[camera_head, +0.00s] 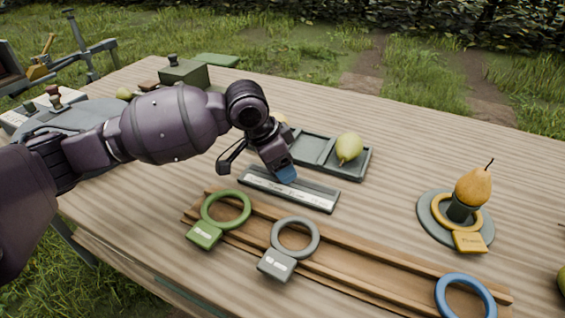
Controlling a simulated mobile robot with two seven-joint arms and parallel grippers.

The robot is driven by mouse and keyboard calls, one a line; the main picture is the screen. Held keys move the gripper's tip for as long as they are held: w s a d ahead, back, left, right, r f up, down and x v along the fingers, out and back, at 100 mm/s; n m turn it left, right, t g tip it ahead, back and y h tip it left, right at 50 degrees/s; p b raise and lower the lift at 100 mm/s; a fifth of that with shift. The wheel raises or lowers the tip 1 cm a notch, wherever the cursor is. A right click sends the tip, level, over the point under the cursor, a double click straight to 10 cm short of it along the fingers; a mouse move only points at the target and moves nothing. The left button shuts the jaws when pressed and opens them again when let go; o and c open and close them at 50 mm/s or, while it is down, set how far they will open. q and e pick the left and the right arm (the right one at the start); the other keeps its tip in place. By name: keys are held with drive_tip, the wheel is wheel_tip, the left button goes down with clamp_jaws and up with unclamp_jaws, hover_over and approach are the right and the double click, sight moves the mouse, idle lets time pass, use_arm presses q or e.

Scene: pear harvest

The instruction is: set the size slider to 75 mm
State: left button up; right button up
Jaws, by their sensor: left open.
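The size slider (318,198) is a dark flat bar with a pale scale strip, lying on the table at the middle of the view. A small blue piece (287,174) shows at its far edge, right under my gripper; it looks like the slider's cursor. My left gripper (262,168) is open over the left half of the bar. One dark finger stands out to the left, and the wrist hides part of the other. I cannot tell whether a finger touches the blue piece. The scale marks are too small to read. My right gripper is not in view.
A dark tray (318,152) with a green pear (349,147) lies behind the slider. A wooden rack (350,270) with green (226,209), grey (295,237) and blue (465,296) rings lies in front. An orange pear (474,187) stands on a round grey base (435,222) at right.

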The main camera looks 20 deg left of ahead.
sight(260, 170)
use_arm(q)
drive_tip(key=shift+r, duration=0.1)
drive_tip(key=shift+c, duration=0.3)
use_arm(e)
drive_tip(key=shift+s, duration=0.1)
use_arm(q)
clamp_jaws()
drive_tip(key=shift+a+r, duration=0.15)
drive_tip(key=shift+a, duration=0.1)
drive_tip(key=shift+a+r+p, duration=0.15)
drive_tip(key=shift+a+p, duration=0.4)
drive_tip(key=shift+a+r+p, duration=0.15)
drive_tip(key=shift+a+p, duration=0.35)
drive_tip(key=shift+w+a+f+p, duration=0.1)
drive_tip(key=shift+a+p, duration=0.4)
drive_tip(key=shift+a, duration=0.5)
drive_tip(key=shift+a+f, duration=0.15)
drive_tip(key=shift+a, duration=0.15)
drive_tip(key=shift+f, duration=0.25)
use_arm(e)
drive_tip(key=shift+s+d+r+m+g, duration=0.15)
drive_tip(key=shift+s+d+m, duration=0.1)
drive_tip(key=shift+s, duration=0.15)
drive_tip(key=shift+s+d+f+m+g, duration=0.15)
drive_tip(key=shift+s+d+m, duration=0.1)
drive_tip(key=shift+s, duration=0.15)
